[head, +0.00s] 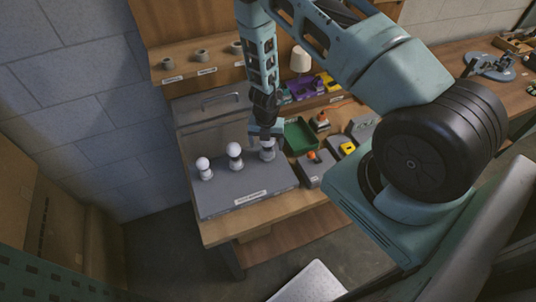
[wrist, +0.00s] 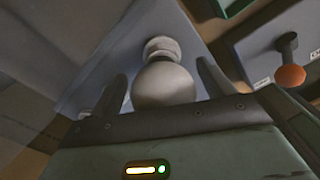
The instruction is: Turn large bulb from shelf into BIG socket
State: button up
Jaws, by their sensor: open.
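A grey board (head: 245,185) on the bench carries three white round bulbs on grey sockets. The left bulb (head: 203,163) and the middle bulb (head: 234,149) stand upright and free. My gripper (head: 267,140) is over the right bulb (head: 267,153), hiding part of it. In the wrist view that bulb (wrist: 165,86) lies between my two spread fingers, with visible gaps at its sides; its grey socket (wrist: 162,46) is beyond it. My gripper is open. The board's label is too small to read, so I cannot tell which socket is BIG.
A wooden shelf (head: 205,68) behind holds several grey ring-like holders, with no bulb visible on them. A green tray (head: 300,135) and grey boxes with orange and yellow tops (head: 314,168) stand right of the board. A clear-sided panel with a handle (head: 215,108) stands behind it.

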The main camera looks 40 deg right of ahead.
jog(key=shift+w+a, duration=0.35)
jog(key=shift+a, duration=0.05)
jog(key=shift+w+a+r, duration=0.1)
jog(key=c, duration=0.9)
jog(key=shift+o, duration=0.8)
jog(key=shift+r+p, duration=0.1)
jog(key=shift+p, duration=0.35)
jog(key=shift+o, duration=0.2)
jog(key=shift+w+a+m+p, duration=0.1)
jog(key=shift+m+p, duration=0.5)
jog(key=shift+m, duration=0.3)
jog(key=o, duration=0.9)
jog(key=shift+f, duration=0.2)
